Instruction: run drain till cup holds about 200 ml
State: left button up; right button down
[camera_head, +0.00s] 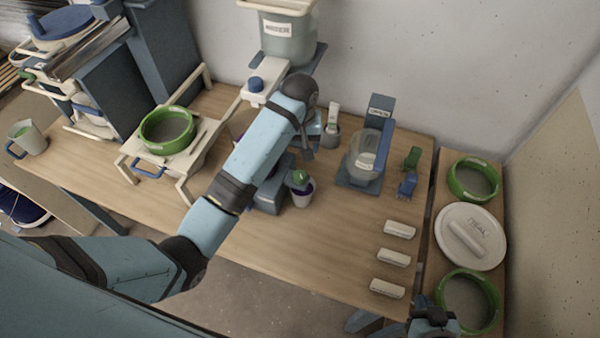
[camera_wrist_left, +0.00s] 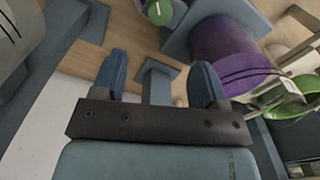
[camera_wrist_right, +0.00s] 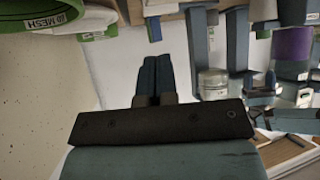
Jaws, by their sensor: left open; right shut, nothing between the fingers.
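A purple bucket (camera_wrist_left: 222,50) stands close beyond my left gripper (camera_wrist_left: 160,85); in the head view my left arm hides most of it. My left gripper is open, and a blue-grey T-shaped part (camera_wrist_left: 158,82) shows between its fingers; I cannot tell whether it is the drain handle or whether they touch. A grey cup (camera_head: 30,138) with a blue handle stands at the far left. My right gripper (camera_head: 433,318) is shut and empty at the table's front right; its fingers show in the right wrist view (camera_wrist_right: 154,78).
A labelled tank (camera_head: 290,40) stands at the back. A clear jar (camera_head: 362,158) sits on a blue stand. Several white blocks (camera_head: 393,257) lie at the right. Green-rimmed sieves (camera_head: 480,162) and a white lid (camera_head: 450,218) fill the side bench. The table's front middle is clear.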

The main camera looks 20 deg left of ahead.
aim_at(300, 174)
pick_arm(q)
notch_tip(300, 174, down, 13)
jog(key=shift+r+p, duration=0.15)
jog(key=shift+p, duration=0.5)
jog(key=shift+c, duration=0.5)
jog(key=c, duration=0.8)
jog(key=shift+m, duration=0.3)
jog(key=m, duration=0.3)
jog(key=shift+m, duration=2.2)
jog(key=shift+r, duration=0.1)
